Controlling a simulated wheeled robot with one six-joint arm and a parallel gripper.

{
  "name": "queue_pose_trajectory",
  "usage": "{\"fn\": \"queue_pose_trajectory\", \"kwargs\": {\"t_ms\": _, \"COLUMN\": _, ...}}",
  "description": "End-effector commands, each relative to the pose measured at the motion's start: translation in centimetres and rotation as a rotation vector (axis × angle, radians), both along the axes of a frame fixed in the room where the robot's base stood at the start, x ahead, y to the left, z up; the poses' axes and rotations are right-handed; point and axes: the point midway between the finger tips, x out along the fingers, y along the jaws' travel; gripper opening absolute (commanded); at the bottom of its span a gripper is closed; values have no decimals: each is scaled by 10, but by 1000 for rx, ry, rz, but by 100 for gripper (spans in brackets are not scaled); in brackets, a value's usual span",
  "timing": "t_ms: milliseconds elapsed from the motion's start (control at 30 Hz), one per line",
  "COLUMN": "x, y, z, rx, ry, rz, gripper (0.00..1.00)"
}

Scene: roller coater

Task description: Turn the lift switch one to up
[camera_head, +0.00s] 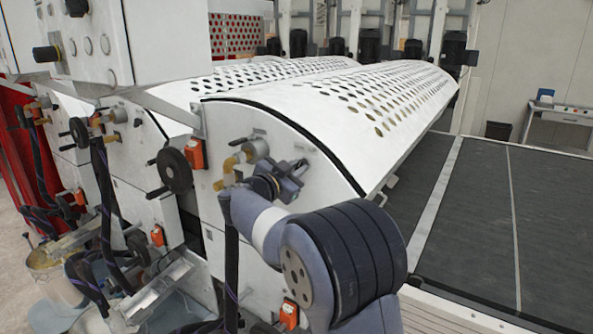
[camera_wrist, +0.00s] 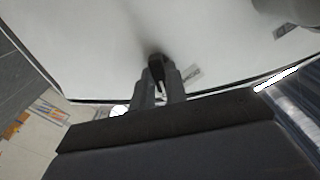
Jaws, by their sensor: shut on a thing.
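The switch is a small black knob (camera_wrist: 157,68) on the white machine panel (camera_wrist: 100,45) in the wrist view. The two grey fingers of my gripper (camera_wrist: 159,88) stand on either side of it and are shut on it. A small grey label (camera_wrist: 192,73) sits on the panel just right of the knob; its print is too small to read. In the head view my gripper (camera_head: 299,167) is against the end panel (camera_head: 318,182) of the nearest white machine, and the knob is hidden there. I cannot tell the knob's set position.
A yellow pipe fitting (camera_head: 232,163) and a round grey part (camera_head: 257,149) stick out just left of my gripper. A black handwheel (camera_head: 174,170) and an orange box (camera_head: 196,154) are further left. A dark conveyor bed (camera_head: 480,210) lies to the right.

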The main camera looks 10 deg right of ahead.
Motion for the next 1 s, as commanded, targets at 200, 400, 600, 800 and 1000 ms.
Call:
{"fn": "queue_pose_trajectory", "kwargs": {"t_ms": 200, "x": 0, "y": 0, "z": 0, "rx": 57, "ry": -57, "rz": 0, "gripper": 0}}
{"fn": "queue_pose_trajectory", "kwargs": {"t_ms": 400, "x": 0, "y": 0, "z": 0, "rx": 76, "ry": -76, "rz": 0, "gripper": 0}}
{"fn": "queue_pose_trajectory", "kwargs": {"t_ms": 600, "x": 0, "y": 0, "z": 0, "rx": 78, "ry": -78, "rz": 0, "gripper": 0}}
{"fn": "queue_pose_trajectory", "kwargs": {"t_ms": 800, "x": 0, "y": 0, "z": 0, "rx": 79, "ry": -78, "rz": 0, "gripper": 18}}
{"fn": "queue_pose_trajectory", "kwargs": {"t_ms": 1000, "x": 0, "y": 0, "z": 0, "rx": 78, "ry": -78, "rz": 0, "gripper": 35}}
